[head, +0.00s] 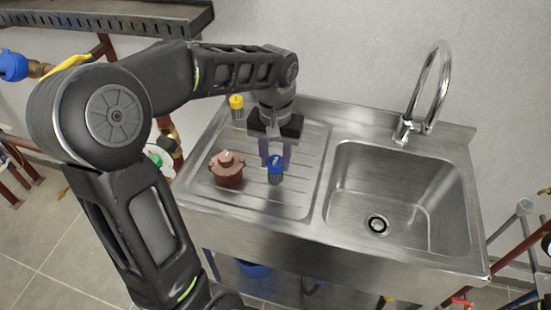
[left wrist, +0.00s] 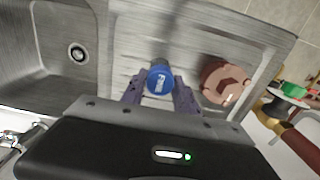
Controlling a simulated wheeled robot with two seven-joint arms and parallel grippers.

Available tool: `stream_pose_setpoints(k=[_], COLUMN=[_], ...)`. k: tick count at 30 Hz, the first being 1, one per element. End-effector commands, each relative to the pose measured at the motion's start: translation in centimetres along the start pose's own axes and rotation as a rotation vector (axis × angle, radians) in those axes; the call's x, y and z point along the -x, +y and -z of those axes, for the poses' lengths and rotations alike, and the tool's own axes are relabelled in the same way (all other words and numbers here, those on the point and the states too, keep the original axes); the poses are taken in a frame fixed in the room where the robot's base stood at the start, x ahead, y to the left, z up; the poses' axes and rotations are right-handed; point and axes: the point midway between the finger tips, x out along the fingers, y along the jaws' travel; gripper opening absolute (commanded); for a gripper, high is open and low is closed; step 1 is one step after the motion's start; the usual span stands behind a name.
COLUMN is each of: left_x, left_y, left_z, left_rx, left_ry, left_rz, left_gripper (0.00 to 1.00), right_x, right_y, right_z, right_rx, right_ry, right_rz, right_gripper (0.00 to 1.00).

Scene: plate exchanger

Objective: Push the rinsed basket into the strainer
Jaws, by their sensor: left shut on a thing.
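My left gripper (head: 275,160) is over the ribbed drainboard of the sink, pointing down. It is shut on a blue-capped piece (head: 276,166) with a dark grey lower body, which appears to be the basket. In the left wrist view the blue cap (left wrist: 160,79) sits between the two fingers. A reddish-brown round fitting (head: 226,171) with a raised top stands on the drainboard just left of the gripper. It also shows in the left wrist view (left wrist: 224,83). I cannot tell for sure which part is the strainer. My right gripper is out of view.
A yellow-capped piece (head: 237,104) stands at the drainboard's back left. The empty sink bowl (head: 400,190) and tall faucet (head: 429,85) are to the right. Red pipes and brass fittings (head: 168,135) are left of the sink, partly behind my arm. A shelf (head: 130,18) hangs upper left.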

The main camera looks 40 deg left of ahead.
Motion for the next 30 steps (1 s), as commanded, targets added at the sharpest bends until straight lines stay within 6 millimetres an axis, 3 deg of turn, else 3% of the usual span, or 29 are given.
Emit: stream_pose_setpoints(k=[1, 13, 30], left_x=[1.3, 6.2, 6.4], left_y=[0.0, 0.0, 0.0], left_z=[0.0, 0.0, 0.0], left_rx=[0.0, 0.0, 0.0], left_ry=[0.001, 0.001, 0.0], left_rz=[0.0, 0.0, 0.0], left_gripper=[0.0, 0.0, 0.0], right_x=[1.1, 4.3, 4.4], right_y=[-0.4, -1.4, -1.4], right_z=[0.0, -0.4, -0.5], right_rx=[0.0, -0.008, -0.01], right_ry=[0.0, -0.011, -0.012], right_rz=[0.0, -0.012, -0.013], right_gripper=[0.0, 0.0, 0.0])
